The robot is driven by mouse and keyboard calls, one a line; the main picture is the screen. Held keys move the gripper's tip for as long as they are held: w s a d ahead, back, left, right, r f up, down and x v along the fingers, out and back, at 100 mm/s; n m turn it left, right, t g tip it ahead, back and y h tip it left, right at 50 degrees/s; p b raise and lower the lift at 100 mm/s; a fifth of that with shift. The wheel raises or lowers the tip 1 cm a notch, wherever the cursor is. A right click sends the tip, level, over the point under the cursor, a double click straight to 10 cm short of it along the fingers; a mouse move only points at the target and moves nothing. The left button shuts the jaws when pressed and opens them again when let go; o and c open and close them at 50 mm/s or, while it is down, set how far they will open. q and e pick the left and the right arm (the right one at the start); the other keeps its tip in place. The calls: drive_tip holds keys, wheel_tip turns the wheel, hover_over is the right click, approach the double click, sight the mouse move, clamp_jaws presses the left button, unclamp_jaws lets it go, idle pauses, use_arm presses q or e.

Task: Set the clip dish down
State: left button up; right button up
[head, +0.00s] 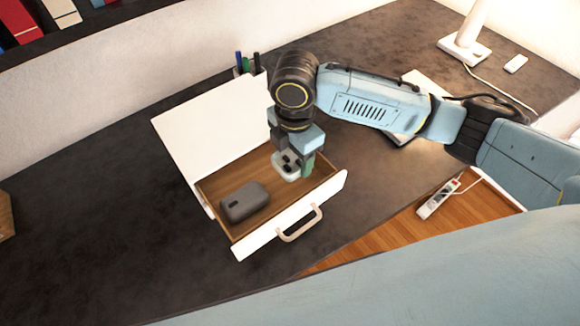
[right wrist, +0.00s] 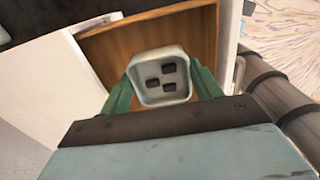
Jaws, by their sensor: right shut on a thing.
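The clip dish (head: 284,174) is a small pale square dish. In the right wrist view the gripper's fingers (right wrist: 163,92) flank the dish's sides. The dish is over the right part of the open drawer's wooden interior (head: 224,181); I cannot tell whether it touches the drawer floor. My left gripper is not in view.
A dark grey case (head: 244,202) lies in the drawer's front left. The drawer's white front has a pale handle (head: 300,226). The white cabinet (head: 205,135) stands on a dark desk (head: 100,220). A pen holder (head: 250,73), lamp base (head: 464,47) and power strip (head: 438,199) stand apart.

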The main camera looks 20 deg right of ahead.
sight(294, 161)
wheel_tip(294, 161, down, 5)
drive_tip(key=shift+r, duration=0.1)
idle(0.3)
drive_tip(key=o, duration=1)
drive_tip(key=shift+f, duration=0.2)
drive_tip(key=shift+o, duration=0.2)
wheel_tip(294, 161, up, 12)
drive_tip(key=shift+r+p, duration=0.2)
drive_tip(key=shift+p, duration=0.1)
